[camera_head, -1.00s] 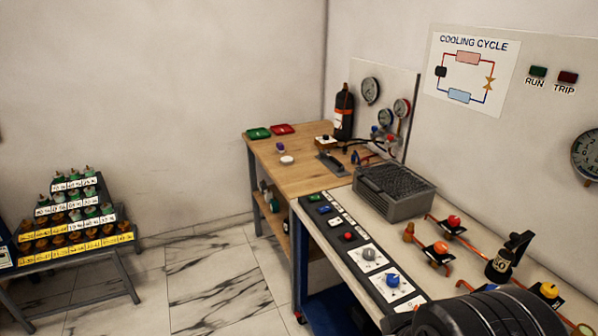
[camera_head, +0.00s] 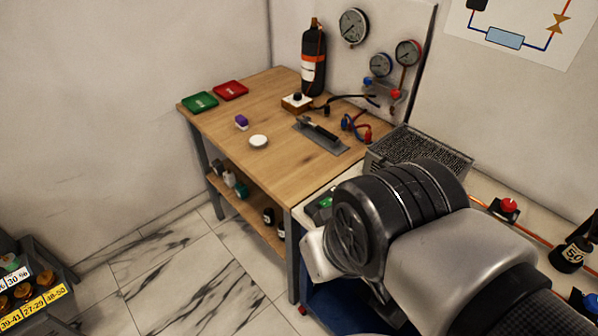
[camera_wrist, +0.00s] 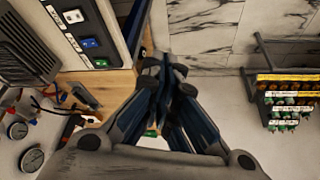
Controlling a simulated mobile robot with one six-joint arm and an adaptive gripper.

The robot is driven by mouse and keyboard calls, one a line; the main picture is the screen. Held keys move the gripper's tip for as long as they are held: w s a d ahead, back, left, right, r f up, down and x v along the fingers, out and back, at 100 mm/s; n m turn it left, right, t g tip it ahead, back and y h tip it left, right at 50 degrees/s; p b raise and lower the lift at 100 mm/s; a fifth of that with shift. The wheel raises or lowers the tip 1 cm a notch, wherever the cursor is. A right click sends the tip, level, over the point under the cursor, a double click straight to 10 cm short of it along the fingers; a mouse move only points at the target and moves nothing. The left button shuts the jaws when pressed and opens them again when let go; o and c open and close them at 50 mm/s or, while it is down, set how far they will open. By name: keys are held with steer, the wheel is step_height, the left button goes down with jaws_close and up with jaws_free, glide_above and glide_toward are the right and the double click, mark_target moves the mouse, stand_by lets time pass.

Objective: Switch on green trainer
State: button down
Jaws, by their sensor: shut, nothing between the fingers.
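In the head view the green switch (camera_head: 325,203) shows just left of my arm, which hides most of the strip. My gripper (camera_wrist: 165,75) is shut and empty in the wrist view, its fingertips to the right of the strip and apart from the switch. In the head view the fingers are hidden behind my arm. Whether the green switch is on cannot be told.
A grey finned unit (camera_head: 418,148) sits close behind my arm.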

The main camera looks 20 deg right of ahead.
steer(key=w+d+r+n+g+p, duration=0.1)
steer(key=w+d+r+p, duration=0.15)
steer(key=w+r, duration=0.4)
steer(key=n+g+y+p, duration=0.1)
steer(key=n+g+p, duration=0.25)
steer(key=p, duration=0.45)
glide_above(327, 203)
steer(key=w, duration=0.2)
step_height(327, 203, down, 12)
steer(key=shift+d+m+g, duration=0.25)
steer(key=shift+s, duration=0.1)
steer(key=f+b, duration=0.1)
steer(key=f, duration=0.3)
steer(key=a+f+b, duration=0.1)
steer(key=f+b, duration=0.1)
steer(key=f, duration=0.3)
steer(key=f+b, duration=0.1)
steer(key=f, duration=0.3)
steer(key=shift+s+a+f, duration=0.25)
steer(key=shift+a+f, duration=0.05)
steer(key=shift+f, duration=0.05)
